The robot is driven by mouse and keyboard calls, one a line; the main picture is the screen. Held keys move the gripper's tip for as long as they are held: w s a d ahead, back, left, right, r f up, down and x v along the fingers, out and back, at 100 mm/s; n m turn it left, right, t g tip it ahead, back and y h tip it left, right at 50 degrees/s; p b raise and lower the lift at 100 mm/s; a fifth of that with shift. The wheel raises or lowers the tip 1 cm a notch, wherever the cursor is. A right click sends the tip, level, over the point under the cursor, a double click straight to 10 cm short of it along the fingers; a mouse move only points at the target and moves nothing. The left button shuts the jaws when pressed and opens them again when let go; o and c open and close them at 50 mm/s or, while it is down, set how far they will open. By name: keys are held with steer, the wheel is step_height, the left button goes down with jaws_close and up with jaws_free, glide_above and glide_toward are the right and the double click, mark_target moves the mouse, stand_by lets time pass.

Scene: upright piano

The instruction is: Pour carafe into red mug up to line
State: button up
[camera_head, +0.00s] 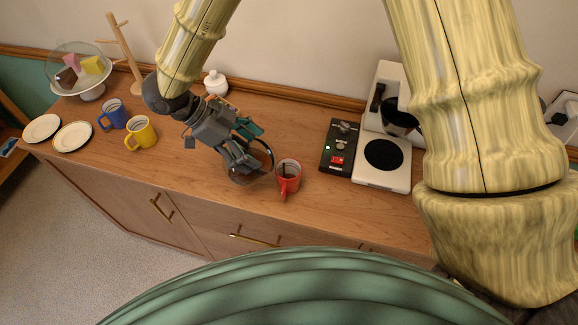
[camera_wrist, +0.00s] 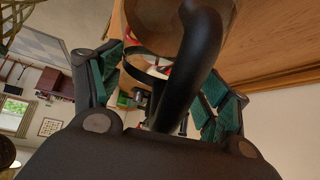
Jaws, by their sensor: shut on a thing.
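A red mug (camera_head: 289,176) stands on the wooden sideboard, with dark content visible inside it in the head view. My gripper (camera_head: 243,158) is shut on the carafe (camera_head: 262,171), just left of the mug. The carafe is tilted towards the mug; its glass body is partly hidden behind my fingers. In the wrist view, the carafe's black handle (camera_wrist: 192,70) runs between my green-padded fingers, and a bit of the red mug shows behind it. I cannot tell whether liquid is flowing, and the mug's line is not visible.
A white coffee machine (camera_head: 378,177) and a black control box (camera_head: 339,147) stand right of the mug. A yellow mug (camera_head: 141,133), a blue mug (camera_head: 113,115) and two plates (camera_head: 72,136) are at the left. A white lidded pot (camera_head: 216,83) stands behind my gripper.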

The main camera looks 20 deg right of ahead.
steer(key=shift+s+d+r+t+y+p, duration=0.25)
steer(key=shift+d+r+y+p, duration=0.3)
steer(key=shift+y+p, duration=0.5)
stand_by(1.9)
steer(key=shift+a+f+h+b, duration=0.15)
steer(key=shift+f+h+b, duration=0.2)
steer(key=shift+h+b, duration=0.15)
steer(key=shift+w+a+f+h+b, duration=0.3)
steer(key=shift+a+f+h+b, duration=0.15)
steer(key=shift+h+b, duration=0.3)
steer(key=shift+a+h+b, duration=0.1)
steer(key=shift+h+b, duration=0.2)
steer(key=shift+a+r+g+p, duration=0.1)
steer(key=shift+a+g+p, duration=0.05)
steer(key=shift+g+p, duration=0.3)
steer(key=shift+w+a+f, duration=0.1)
steer(key=shift+a+f, duration=0.05)
steer(key=shift+f, duration=0.05)
